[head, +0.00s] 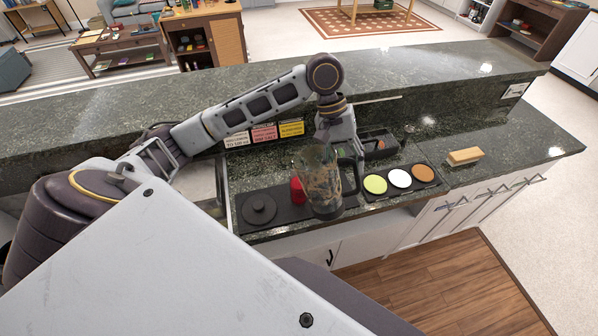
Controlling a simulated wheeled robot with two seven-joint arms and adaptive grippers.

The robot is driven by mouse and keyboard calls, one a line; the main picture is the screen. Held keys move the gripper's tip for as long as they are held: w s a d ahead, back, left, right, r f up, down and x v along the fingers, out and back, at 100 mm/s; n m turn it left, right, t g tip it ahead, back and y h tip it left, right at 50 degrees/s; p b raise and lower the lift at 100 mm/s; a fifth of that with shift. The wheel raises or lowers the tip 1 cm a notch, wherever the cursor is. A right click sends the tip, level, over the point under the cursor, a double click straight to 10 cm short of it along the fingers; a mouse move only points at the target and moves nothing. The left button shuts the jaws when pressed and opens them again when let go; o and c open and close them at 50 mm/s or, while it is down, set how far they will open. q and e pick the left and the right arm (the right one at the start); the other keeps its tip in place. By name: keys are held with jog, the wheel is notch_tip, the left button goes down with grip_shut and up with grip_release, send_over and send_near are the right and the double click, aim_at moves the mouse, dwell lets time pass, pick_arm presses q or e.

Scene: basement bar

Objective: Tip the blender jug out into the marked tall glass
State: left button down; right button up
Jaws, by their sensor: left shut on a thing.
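My left gripper (338,140) is shut on the blender jug (318,178), near its upper part. The jug is see-through with a dark lower end and a dark handle on its right side. It hangs over the front part of the dark counter and looks close to upright; whether its base touches anything I cannot tell. A red object (298,190), perhaps a cup, stands just left of the jug and is partly hidden by it. I cannot make out the marked tall glass; the jug and gripper may hide it. My right gripper is not in view.
A round black knobbed piece (259,208) lies on a dark mat at left. Right of the jug is a black tray (373,195) with green, white and orange discs. A yellow sponge (465,156) lies farther right. Several small signs (264,133) stand against the raised back ledge.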

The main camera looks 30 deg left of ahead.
pick_arm(q)
jog(key=shift+r+t+y, duration=0.6)
jog(key=shift+r+y, duration=1.15)
jog(key=shift+y, duration=0.55)
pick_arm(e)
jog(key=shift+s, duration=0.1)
